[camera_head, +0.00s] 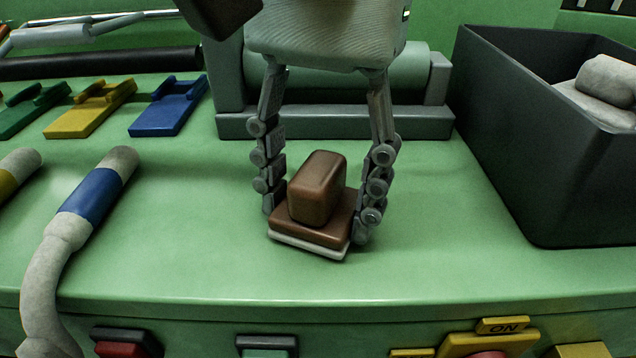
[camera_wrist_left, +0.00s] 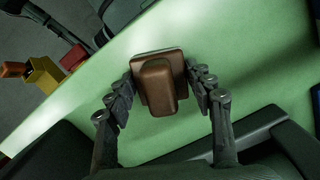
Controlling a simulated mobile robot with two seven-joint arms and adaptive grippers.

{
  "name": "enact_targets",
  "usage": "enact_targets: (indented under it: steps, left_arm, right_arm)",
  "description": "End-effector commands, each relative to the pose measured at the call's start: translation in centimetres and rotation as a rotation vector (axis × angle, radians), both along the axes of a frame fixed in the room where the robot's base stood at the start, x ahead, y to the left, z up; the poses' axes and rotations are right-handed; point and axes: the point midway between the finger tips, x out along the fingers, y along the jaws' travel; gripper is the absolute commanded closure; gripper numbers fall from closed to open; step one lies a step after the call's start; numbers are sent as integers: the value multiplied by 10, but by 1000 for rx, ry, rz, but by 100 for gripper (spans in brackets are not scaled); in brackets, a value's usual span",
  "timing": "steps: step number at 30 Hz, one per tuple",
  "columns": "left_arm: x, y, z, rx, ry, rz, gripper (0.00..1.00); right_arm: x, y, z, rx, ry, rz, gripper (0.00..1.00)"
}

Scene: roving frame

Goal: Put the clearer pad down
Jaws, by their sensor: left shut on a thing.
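The clearer pad (camera_head: 316,192) is a brown block with a raised grip on top and a pale layer underneath. My left gripper (camera_head: 317,212) comes down from above with its two fingers on either side of the pad, shut on it. The pad is low over the green worktop (camera_head: 440,262), slightly turned; I cannot tell for certain whether its underside touches. In the left wrist view the pad (camera_wrist_left: 158,85) sits between both fingertips (camera_wrist_left: 164,80). My right gripper does not show.
A dark open bin (camera_head: 545,150) with a pale roll in it stands at the right. A grey roller unit (camera_head: 340,125) lies behind the pad. Blue (camera_head: 168,105), yellow (camera_head: 90,110) and green tags lie at the left, near a pale hose with a blue band (camera_head: 92,195). Buttons line the front edge.

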Motion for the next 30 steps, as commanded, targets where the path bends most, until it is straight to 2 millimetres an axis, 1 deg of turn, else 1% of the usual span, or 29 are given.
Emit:
enact_targets:
  steps: [4, 10, 11, 15, 23, 26, 27, 29, 30]
  left_arm:
    - [0, 0, -2, 0, 0, 0, 82]
    - [0, 0, -4, 0, 0, 0, 82]
    - [0, 0, -3, 0, 0, 0, 45]
    - [0, 0, -3, 0, 0, 0, 28]
    - [0, 0, -3, 0, 0, 0, 27]
    - [0, 0, -1, 0, 0, 0, 27]
    - [0, 0, 1, 0, 0, 1, 27]
    - [1, -1, 5, -1, -1, 1, 27]
    - [1, -1, 12, -2, 0, 1, 27]
  right_arm:
    - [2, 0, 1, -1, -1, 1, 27]
    - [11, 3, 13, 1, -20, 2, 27]
    - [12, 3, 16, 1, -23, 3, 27]
    - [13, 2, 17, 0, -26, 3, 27]
    - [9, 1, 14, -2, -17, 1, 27]
    - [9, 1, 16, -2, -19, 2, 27]
    - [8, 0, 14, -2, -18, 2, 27]
    - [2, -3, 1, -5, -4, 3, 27]
    - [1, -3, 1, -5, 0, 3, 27]
